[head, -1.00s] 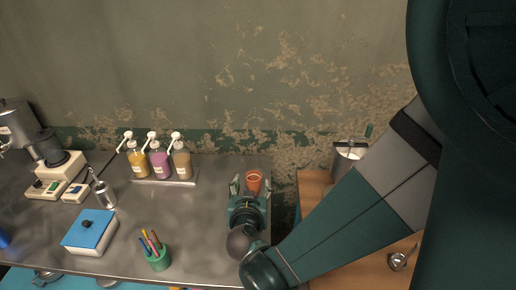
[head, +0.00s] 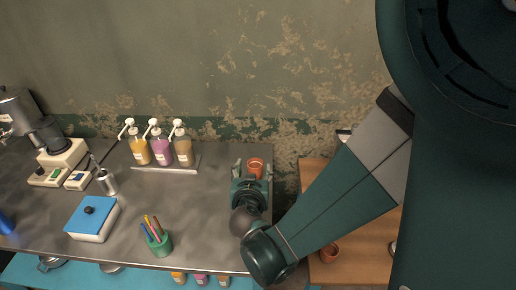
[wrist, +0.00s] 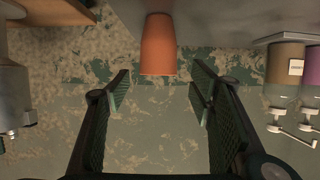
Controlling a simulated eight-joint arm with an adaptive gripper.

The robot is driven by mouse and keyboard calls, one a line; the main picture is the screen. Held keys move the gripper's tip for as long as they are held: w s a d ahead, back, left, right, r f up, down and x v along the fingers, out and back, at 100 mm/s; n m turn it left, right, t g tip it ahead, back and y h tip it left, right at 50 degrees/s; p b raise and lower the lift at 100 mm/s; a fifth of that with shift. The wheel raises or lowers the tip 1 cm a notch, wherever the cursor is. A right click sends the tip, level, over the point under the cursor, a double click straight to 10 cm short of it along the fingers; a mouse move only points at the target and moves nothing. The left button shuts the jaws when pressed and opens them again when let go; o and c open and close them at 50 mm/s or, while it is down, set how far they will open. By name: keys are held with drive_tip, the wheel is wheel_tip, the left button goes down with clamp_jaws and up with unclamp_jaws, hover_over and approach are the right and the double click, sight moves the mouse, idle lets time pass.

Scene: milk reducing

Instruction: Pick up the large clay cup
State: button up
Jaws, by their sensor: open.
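An orange clay cup (head: 255,166) stands upright near the right end of the metal counter, toward the wall. My gripper (head: 253,173) is open around or just short of this cup, with one finger to each side. In the wrist view the cup (wrist: 158,45) shows upside down at the top middle, in line with the gap between the open fingers (wrist: 161,85). No finger visibly touches it. A second clay cup (head: 330,252) sits on the wooden surface at the right, beside my arm. I cannot tell which cup is larger.
The metal counter (head: 200,212) holds several pump bottles (head: 161,148) on a tray, a blue-lidded box (head: 92,219), a green pen holder (head: 159,243) and a machine (head: 62,155) at left. A wooden surface (head: 358,262) lies right of a gap. The wall is close behind the cup.

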sight(256, 161)
drive_tip(key=shift+b+x, duration=0.75)
drive_tip(key=shift+x, duration=1.85)
drive_tip(key=shift+d, duration=0.15)
drive_tip(key=c, duration=1)
